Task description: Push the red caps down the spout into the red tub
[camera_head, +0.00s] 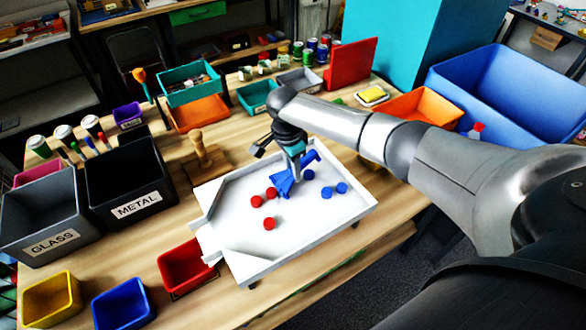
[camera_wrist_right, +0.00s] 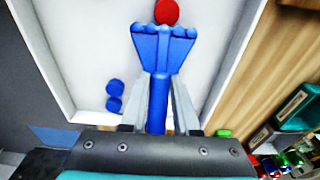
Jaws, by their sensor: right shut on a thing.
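My right gripper (camera_head: 294,152) is shut on the handle of a blue fan-shaped pusher (camera_head: 283,184), above the white tray (camera_head: 335,212). The pusher's scalloped edge is at or very near a red cap (camera_head: 271,193); in the right wrist view that red cap (camera_wrist_right: 166,11) shows just beyond the edge. Contact cannot be told. Two more red caps lie closer to the spout (camera_head: 207,240), one left (camera_head: 257,201) and one in front (camera_head: 269,223). The red tub (camera_head: 187,268) stands below the spout and looks empty. My left gripper is not in view.
Several blue caps (camera_head: 326,192) lie on the tray right of the pusher; two (camera_wrist_right: 114,95) show in the right wrist view. A yellow tub (camera_head: 52,298) and a blue tub (camera_head: 123,304) stand left of the red one. A wooden stamp (camera_head: 203,157) stands behind the tray.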

